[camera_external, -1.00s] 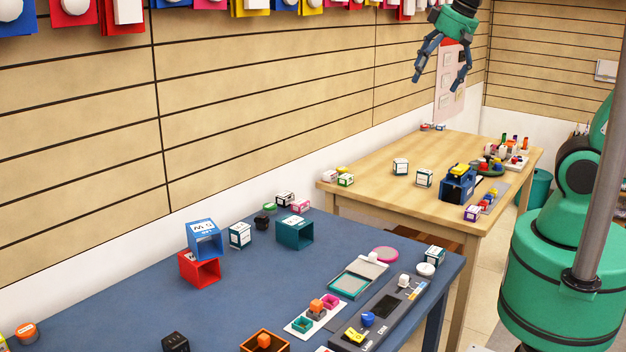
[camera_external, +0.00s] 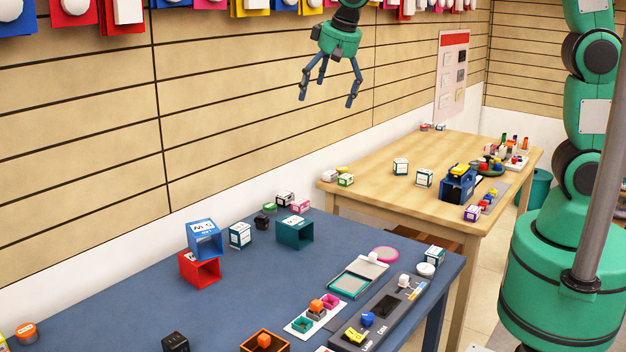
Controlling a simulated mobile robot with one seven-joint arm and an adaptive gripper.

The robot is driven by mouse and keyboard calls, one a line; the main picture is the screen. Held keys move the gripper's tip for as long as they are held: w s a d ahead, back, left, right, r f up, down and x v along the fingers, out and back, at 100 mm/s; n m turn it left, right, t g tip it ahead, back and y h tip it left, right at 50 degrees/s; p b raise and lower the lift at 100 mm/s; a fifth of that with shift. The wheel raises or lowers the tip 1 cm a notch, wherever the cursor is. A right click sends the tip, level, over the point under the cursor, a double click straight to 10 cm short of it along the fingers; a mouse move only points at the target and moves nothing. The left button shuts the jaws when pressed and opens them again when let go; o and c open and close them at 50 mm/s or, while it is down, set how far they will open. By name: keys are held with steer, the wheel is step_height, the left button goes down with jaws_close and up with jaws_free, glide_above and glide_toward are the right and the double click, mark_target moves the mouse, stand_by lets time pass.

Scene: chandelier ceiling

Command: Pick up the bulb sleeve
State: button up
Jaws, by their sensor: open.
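My gripper (camera_external: 328,97) is open and empty, fingers pointing down, high in front of the slatted wall and well above the tables. I cannot tell which thing is the bulb sleeve. Hollow open-ended boxes stand on the blue table (camera_external: 120,300): a blue one (camera_external: 206,240) on top of a red one (camera_external: 200,270), and a teal one (camera_external: 295,232) to their right. A small white and teal carton (camera_external: 240,235) stands between them. Similar cartons (camera_external: 424,178) stand on the wooden table (camera_external: 375,195). Labels are too small to read.
A grey panel (camera_external: 385,310) with coloured knobs, a green-rimmed tray (camera_external: 357,277) and a pink disc (camera_external: 384,254) lie at the blue table's right. An orange-brown open box (camera_external: 264,342) is at the front. The blue table's left middle is clear.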

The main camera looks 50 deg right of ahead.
steer(key=w+a+f, duration=0.5)
steer(key=a, duration=0.2)
steer(key=w+a+f, duration=0.5)
steer(key=a+f, duration=0.1)
steer(key=a, duration=0.1)
steer(key=m+h, duration=0.1)
steer(key=m, duration=0.1)
glide_toward(210, 229)
steer(key=shift+w+d+f, duration=0.15)
steer(key=shift+w+f, duration=0.05)
steer(key=shift+w, duration=0.05)
steer(key=shift+b+x, duration=0.55)
steer(key=shift+x, duration=3.75)
steer(key=shift+f, duration=0.15)
steer(key=shift+b+x, duration=0.4)
steer(key=shift+x, duration=2.1)
steer(key=shift+s, duration=0.1)
steer(key=c, duration=0.9)
steer(key=shift+c, duration=0.2)
